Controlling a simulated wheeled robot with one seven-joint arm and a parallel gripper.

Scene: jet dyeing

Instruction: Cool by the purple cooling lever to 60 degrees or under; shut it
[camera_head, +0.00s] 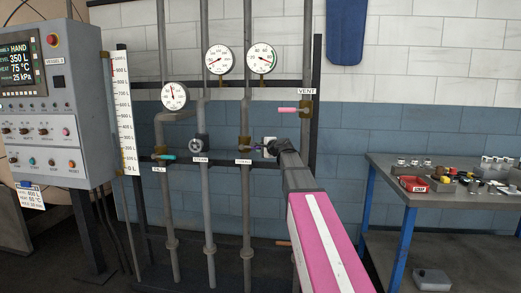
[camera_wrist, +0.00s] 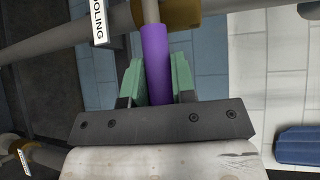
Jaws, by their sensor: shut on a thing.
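The purple cooling lever (camera_wrist: 157,62) stands between the two green fingers of my gripper (camera_wrist: 158,82) in the wrist view. My gripper is shut on its grip. The lever runs from a brass valve (camera_wrist: 180,12) on a grey pipe, beside a COOLING label (camera_wrist: 98,22). In the head view my gripper (camera_head: 269,147) is at the third pipe, beside the cooling label (camera_head: 243,161), and mostly hides the lever. The control panel screen (camera_head: 20,62) reads HAND, level 350 L, 75 °C and 25 kPa.
A teal FILL lever (camera_head: 165,157), a dark STEAM handwheel (camera_head: 200,145) and a pink VENT lever (camera_head: 288,110) sit on neighbouring pipes. Gauges (camera_head: 219,59) hang above. A workbench (camera_head: 400,180) with small parts stands at the right.

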